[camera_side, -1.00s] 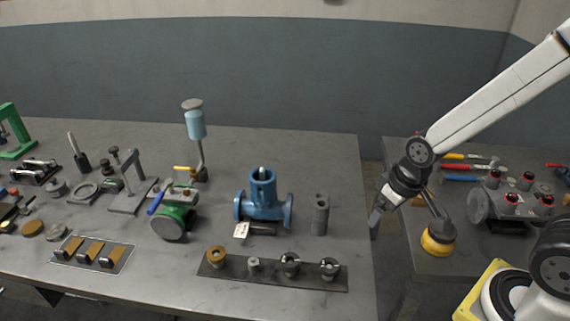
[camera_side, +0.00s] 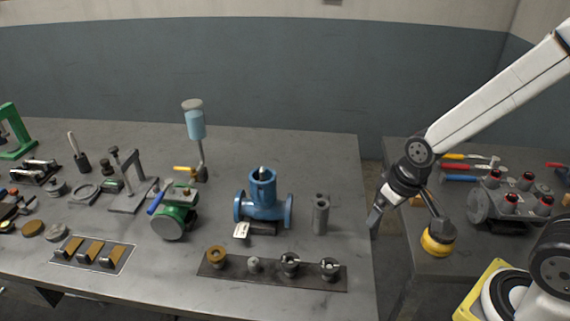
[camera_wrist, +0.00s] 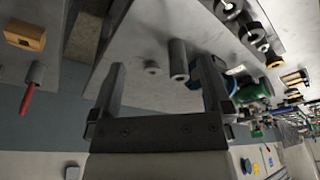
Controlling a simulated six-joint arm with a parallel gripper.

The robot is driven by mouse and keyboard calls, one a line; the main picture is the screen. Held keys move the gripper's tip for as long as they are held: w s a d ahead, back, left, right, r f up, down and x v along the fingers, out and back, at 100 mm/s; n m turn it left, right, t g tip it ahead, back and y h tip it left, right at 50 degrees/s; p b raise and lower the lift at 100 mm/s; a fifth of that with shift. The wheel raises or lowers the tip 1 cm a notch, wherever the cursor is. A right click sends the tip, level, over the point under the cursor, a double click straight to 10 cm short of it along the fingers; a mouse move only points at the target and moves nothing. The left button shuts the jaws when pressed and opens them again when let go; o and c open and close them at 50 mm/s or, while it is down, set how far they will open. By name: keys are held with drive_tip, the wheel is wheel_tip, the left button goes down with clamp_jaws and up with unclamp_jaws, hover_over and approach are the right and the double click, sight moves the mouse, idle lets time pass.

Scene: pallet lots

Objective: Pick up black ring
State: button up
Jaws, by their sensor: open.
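Two black ring-like pieces stand at the right end of a dark strip on the bench: a black ring (camera_side: 289,263) and, to its right, another dark ring piece (camera_side: 329,269). A flat dark ring (camera_side: 84,193) lies farther left; I cannot tell which of these is the named one. My gripper (camera_side: 374,223) is open and empty, pointing down just beyond the bench's right edge, right of the strip. In the wrist view my gripper (camera_wrist: 161,65) shows both fingers apart with nothing held. The dark pieces there (camera_wrist: 247,30) are at the top right, away from the fingers.
A blue valve (camera_side: 263,205), a grey cylinder (camera_side: 320,218) and a green valve (camera_side: 174,222) stand behind the strip. A brass ring (camera_side: 217,254) and small grey piece (camera_side: 254,265) share the strip. A gap separates the main bench from the right bench (camera_side: 420,263).

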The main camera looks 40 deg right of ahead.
drive_tip(key=m, duration=0.1)
drive_tip(key=m+y, duration=0.4)
drive_tip(key=m, duration=1.7)
approach(289, 263)
drive_tip(key=w+f, duration=0.1)
drive_tip(key=w, duration=0.1)
drive_tip(key=shift+d+g, duration=0.25)
drive_tip(key=shift+g, duration=0.15)
drive_tip(key=shift+f, duration=0.1)
drive_tip(key=shift+x, duration=1.25)
drive_tip(key=shift+s+x, duration=0.1)
drive_tip(key=shift+x, duration=1.2)
drive_tip(key=shift+s+x, duration=0.15)
drive_tip(key=shift+x, duration=1.15)
